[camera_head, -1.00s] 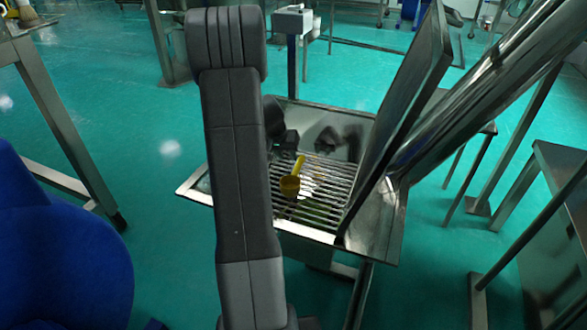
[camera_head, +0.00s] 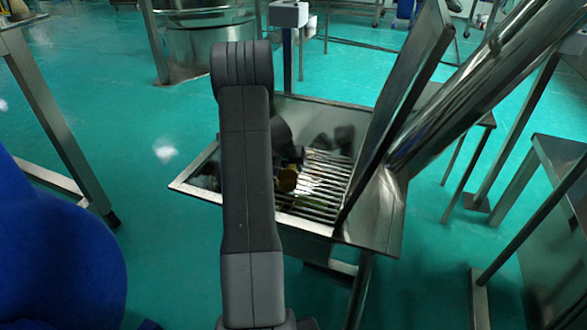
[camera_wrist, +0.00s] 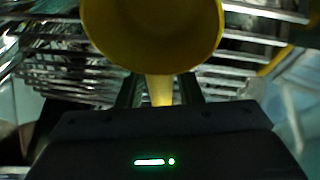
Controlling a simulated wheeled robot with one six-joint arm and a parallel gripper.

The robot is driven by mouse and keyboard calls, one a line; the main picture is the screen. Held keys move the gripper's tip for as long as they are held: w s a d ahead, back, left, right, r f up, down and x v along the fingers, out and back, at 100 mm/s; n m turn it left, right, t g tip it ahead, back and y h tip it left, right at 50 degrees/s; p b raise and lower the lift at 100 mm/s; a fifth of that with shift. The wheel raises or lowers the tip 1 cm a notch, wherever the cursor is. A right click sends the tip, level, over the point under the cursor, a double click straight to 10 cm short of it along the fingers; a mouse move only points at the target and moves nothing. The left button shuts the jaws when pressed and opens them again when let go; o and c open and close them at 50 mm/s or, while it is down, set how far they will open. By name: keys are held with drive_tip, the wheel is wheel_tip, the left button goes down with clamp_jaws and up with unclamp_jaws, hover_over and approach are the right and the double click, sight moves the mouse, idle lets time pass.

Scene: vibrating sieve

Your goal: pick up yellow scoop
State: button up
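The yellow scoop (camera_head: 287,179) rests on the metal bars of the sieve tray in the head view; its handle is hidden there by my gripper (camera_head: 294,157). In the wrist view, the scoop's round cup (camera_wrist: 152,30) fills the top middle, and its handle runs down between the two dark fingers of my gripper (camera_wrist: 161,88). The fingers stand on either side of the handle, with small gaps that seem to show between them and it. The fingertips are dark and blurred.
The sieve tray (camera_head: 205,190) has raised metal rims around its bars. A tilted metal plate (camera_head: 405,95) and a thick shiny tube (camera_head: 440,125) rise close on the right. A blue chair (camera_head: 60,250) stands at the left, and a metal table (camera_head: 565,160) at the right.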

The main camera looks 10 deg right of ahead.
drive_tip(key=shift+r, duration=0.1)
clamp_jaws()
